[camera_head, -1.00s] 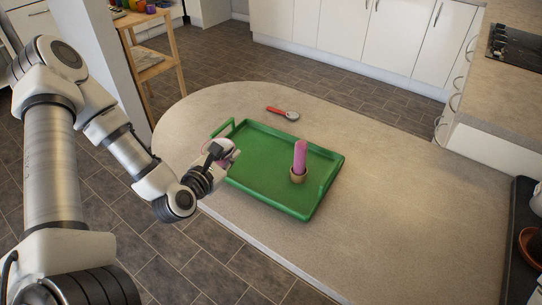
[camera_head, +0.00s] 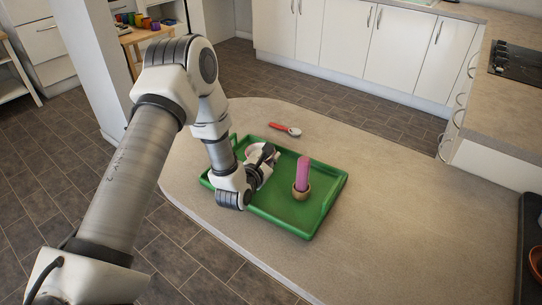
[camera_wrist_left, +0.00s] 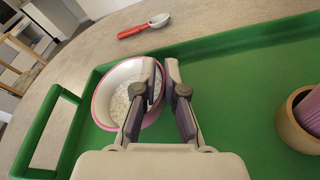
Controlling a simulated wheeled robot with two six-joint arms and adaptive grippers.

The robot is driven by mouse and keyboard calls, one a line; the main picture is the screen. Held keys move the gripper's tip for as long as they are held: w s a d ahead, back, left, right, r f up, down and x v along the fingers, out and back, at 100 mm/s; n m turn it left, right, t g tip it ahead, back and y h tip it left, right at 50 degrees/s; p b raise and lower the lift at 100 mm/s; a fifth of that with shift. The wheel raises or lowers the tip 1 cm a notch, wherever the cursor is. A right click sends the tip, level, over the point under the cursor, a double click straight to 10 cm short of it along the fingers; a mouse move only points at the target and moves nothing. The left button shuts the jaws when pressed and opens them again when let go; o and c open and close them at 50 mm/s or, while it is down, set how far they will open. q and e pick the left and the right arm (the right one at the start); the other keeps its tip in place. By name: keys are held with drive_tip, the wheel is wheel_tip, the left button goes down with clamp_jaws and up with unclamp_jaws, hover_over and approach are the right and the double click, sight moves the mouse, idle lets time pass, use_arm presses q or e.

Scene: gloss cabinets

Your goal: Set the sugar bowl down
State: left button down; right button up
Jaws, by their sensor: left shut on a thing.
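The sugar bowl (camera_wrist_left: 103,92) is white with a pink rim and holds white grains. In the left wrist view my left gripper (camera_wrist_left: 165,80) is shut on its right rim, one finger inside and one outside. In the head view the bowl (camera_head: 252,151) is partly hidden behind my left gripper (camera_head: 266,155). The bowl is upright over the left half of the green tray (camera_head: 278,213). I cannot tell whether its base touches the tray. My right gripper is out of view.
A pink candle-like cylinder (camera_head: 303,172) stands in a small tan pot (camera_head: 301,193) on the tray's right half. A red-handled scoop (camera_head: 287,129) lies on the counter behind the tray. The counter (camera_head: 410,220) to the right is clear.

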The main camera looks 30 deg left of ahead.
use_arm(q)
drive_tip(key=shift+s, duration=0.1)
drive_tip(key=c, duration=1.2)
unclamp_jaws()
drive_tip(key=shift+c, duration=0.2)
drive_tip(key=shift+r, duration=0.25)
drive_tip(key=b+v, duration=0.1)
drive_tip(key=v, duration=1.1)
drive_tip(key=shift+f, duration=0.2)
